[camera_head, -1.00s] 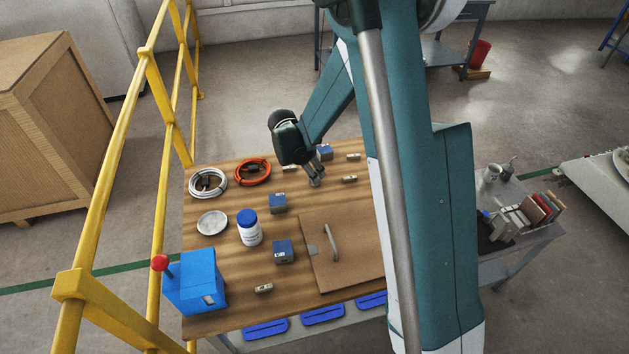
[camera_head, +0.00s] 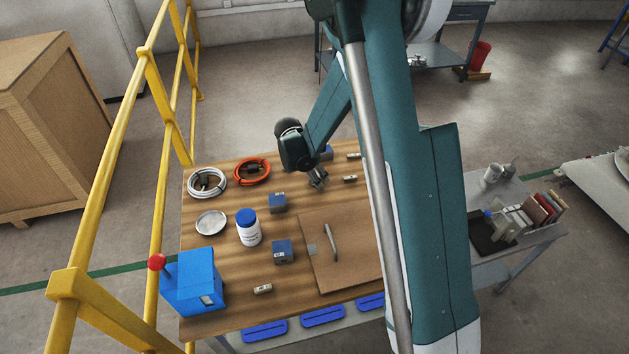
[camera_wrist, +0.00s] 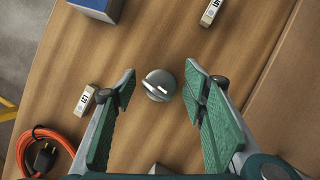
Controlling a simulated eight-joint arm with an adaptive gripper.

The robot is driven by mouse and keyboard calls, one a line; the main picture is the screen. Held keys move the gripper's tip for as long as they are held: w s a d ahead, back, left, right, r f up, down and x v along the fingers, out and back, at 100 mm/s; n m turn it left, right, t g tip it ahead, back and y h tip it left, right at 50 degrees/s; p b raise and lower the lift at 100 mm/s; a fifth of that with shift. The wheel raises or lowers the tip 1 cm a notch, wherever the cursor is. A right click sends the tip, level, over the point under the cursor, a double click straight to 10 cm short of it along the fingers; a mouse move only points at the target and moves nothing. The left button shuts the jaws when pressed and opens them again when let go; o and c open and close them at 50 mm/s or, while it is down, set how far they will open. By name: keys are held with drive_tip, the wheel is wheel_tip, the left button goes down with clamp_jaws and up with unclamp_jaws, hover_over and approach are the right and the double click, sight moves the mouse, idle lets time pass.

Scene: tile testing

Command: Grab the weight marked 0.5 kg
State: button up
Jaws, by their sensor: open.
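My gripper (camera_head: 318,182) is open and points down over the back part of the table. It hides the round piece in the head view. Small weights also show right of it (camera_head: 350,179) and at the front (camera_head: 263,289).
Orange (camera_head: 252,171) and white (camera_head: 207,183) cable coils lie left of my gripper. A yellow rail (camera_head: 150,120) borders the left side.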

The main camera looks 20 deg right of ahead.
drive_tip(key=shift+c, duration=0.4)
drive_tip(key=c, duration=1.2)
drive_tip(key=shift+r, duration=0.1)
drive_tip(key=shift+r+p, duration=1.3)
drive_tip(key=shift+r, duration=3.65)
